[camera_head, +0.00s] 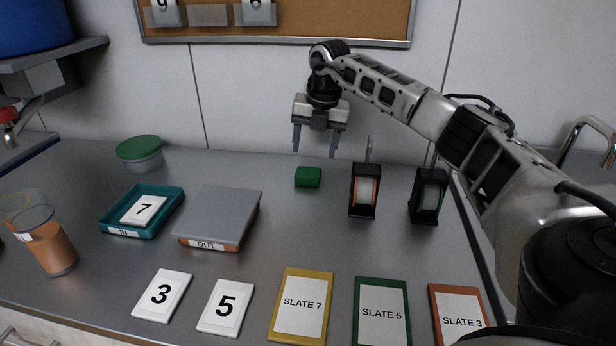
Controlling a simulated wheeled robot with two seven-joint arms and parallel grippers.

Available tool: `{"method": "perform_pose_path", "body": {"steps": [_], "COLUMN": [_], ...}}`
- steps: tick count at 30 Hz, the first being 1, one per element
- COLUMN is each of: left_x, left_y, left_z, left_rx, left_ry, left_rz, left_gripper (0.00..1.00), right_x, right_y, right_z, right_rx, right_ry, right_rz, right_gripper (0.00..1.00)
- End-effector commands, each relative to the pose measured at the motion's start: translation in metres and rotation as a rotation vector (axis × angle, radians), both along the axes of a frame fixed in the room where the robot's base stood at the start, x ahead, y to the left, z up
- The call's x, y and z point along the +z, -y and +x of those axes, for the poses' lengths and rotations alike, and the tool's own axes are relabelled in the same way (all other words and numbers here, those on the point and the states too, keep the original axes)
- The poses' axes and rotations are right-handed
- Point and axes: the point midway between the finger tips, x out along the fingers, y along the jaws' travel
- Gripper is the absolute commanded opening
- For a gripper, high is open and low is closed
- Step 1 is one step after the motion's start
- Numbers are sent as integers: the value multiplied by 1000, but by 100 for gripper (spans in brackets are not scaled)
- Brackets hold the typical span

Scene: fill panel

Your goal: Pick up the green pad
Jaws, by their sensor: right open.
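The green pad (308,177) is a small green block. It lies on the grey worktop (290,232) near the back, left of an orange-trimmed black holder. My right gripper (317,146) hangs above and slightly right of the pad in the picture. Its two fingers point down, apart and empty, and it does not touch the pad. My left gripper does not show.
Two black holders (364,190) (428,195) stand right of the pad. A teal IN tray (174,208) and a grey-lidded OUT tray (224,214) are to the left. Number tiles and slate cards lie along the front. A corkboard (330,18) hangs behind.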

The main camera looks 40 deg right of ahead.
Motion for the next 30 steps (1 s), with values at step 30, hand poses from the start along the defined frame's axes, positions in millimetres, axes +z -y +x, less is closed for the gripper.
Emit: {"method": "perform_pose_path", "body": {"steps": [30], "left_x": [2], "left_y": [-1], "left_z": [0], "left_rx": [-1], "left_ry": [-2], "left_rz": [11], "left_gripper": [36], "right_x": [-74], "right_y": [-1], "right_z": [16], "right_rx": [1], "right_ry": [1], "right_rz": [0], "right_gripper": [38]}}
